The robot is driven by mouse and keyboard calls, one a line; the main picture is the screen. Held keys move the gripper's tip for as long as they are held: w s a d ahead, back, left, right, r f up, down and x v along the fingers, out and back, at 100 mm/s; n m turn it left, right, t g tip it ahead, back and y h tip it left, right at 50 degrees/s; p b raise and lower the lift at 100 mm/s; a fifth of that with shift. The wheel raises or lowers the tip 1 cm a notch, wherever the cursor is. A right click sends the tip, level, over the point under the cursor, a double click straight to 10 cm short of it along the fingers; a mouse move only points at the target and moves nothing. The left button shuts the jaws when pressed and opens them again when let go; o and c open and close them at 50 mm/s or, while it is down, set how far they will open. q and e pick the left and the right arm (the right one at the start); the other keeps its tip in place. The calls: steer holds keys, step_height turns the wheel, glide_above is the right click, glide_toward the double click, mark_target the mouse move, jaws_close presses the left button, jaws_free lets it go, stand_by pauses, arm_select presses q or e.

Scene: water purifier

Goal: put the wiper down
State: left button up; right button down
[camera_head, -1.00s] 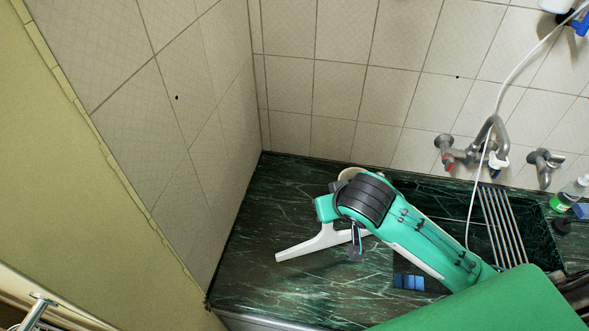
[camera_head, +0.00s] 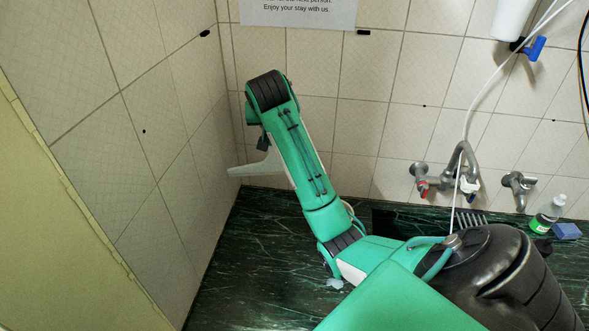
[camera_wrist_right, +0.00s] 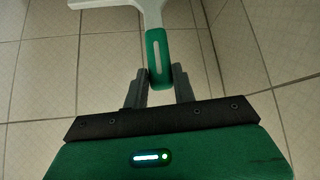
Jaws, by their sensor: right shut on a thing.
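The wiper has a white T-shaped head and a green handle (camera_wrist_right: 157,60). In the head view its white part (camera_head: 258,166) shows near the tiled corner, above the back of the dark green counter (camera_head: 262,235). My green right arm reaches over the counter and hides most of the wiper's handle. In the wrist view my right gripper (camera_wrist_right: 159,80) is shut on the handle, with the white head pointing away from it. Wall tiles lie behind the wiper; I cannot tell whether it touches them. My left gripper is not in view.
Taps (camera_head: 445,180) stand on the back wall to the right, with a white hose above. A bottle (camera_head: 546,213) and a blue sponge (camera_head: 567,231) sit at the right. My arm partly covers the sink. The counter's left part is bare.

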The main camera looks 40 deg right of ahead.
steer(key=w+d+m+g+h, duration=0.1)
steer(key=d+m, duration=0.1)
steer(key=d, duration=0.6)
step_height(320, 180, down, 20)
steer(key=d+p, duration=0.1)
steer(key=p, duration=0.3)
steer(key=shift+d+m+h, duration=0.15)
steer(key=shift+m+h, duration=0.25)
steer(key=c, duration=1.1)
jaws_free()
steer(key=shift+c, duration=0.2)
steer(key=b+v, duration=0.2)
steer(key=v, duration=1)
steer(key=shift+r, duration=0.15)
